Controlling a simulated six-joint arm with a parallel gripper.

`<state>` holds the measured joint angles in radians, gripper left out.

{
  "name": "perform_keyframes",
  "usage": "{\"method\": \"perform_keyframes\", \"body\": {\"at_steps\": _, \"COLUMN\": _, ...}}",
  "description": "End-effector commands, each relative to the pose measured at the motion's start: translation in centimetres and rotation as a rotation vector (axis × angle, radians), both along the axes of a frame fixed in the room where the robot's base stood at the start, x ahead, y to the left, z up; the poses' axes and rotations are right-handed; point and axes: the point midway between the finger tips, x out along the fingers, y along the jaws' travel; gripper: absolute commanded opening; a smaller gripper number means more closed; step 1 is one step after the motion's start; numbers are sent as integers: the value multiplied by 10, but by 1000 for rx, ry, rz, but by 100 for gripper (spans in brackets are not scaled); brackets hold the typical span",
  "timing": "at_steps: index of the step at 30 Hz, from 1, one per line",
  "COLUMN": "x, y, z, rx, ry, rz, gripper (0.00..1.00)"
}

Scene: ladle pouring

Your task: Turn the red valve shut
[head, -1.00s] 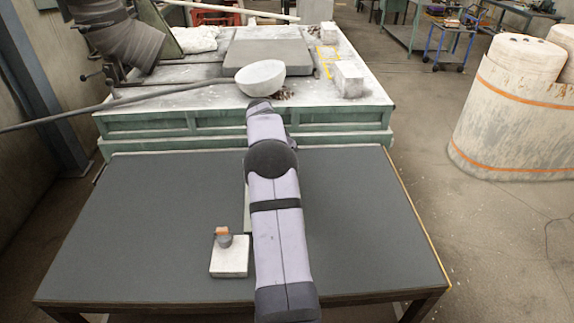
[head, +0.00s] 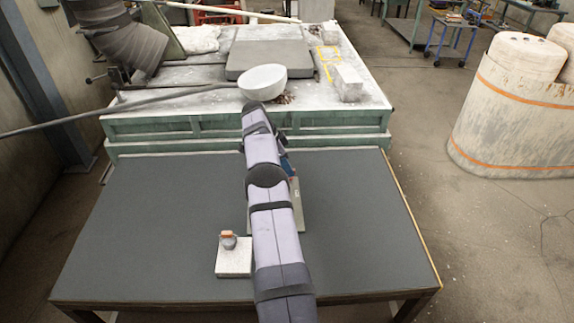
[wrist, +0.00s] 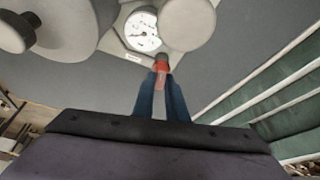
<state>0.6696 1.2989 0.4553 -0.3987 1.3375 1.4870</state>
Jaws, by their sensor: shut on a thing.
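The red valve handle (wrist: 162,72) shows in the wrist view as a small red piece between my two blue fingers. My gripper (wrist: 160,82) is shut on it. Just beyond it is a white round gauge (wrist: 142,30) with a dark needle, on a light grey panel. In the head view my arm covers the valve and most of the panel (head: 298,208). Only a bit of blue shows at the arm's right side there.
In the wrist view, rounded grey bodies (wrist: 188,22) flank the gauge. A pale block (head: 234,262) with a small orange-topped fitting stands on the dark table (head: 130,220), left of my arm. A green bench (head: 160,125) with a white bowl (head: 262,80) stands behind.

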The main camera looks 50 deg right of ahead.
Motion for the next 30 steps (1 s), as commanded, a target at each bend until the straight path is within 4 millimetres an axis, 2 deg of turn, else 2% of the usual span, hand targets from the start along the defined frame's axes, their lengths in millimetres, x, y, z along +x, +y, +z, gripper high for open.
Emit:
{"method": "perform_keyframes", "body": {"at_steps": 17, "x": 1, "y": 0, "z": 1, "rx": 0, "ry": -1, "rz": -16, "gripper": 0}}
{"method": "perform_keyframes", "body": {"at_steps": 18, "x": 1, "y": 0, "z": 1, "rx": 0, "ry": -1, "rz": -16, "gripper": 15}}
{"method": "perform_keyframes", "body": {"at_steps": 20, "x": 1, "y": 0, "z": 1, "rx": 0, "ry": -1, "rz": -16, "gripper": 29}}
{"method": "perform_keyframes", "body": {"at_steps": 30, "x": 1, "y": 0, "z": 1, "rx": -1, "ry": -1, "rz": -16, "gripper": 31}}
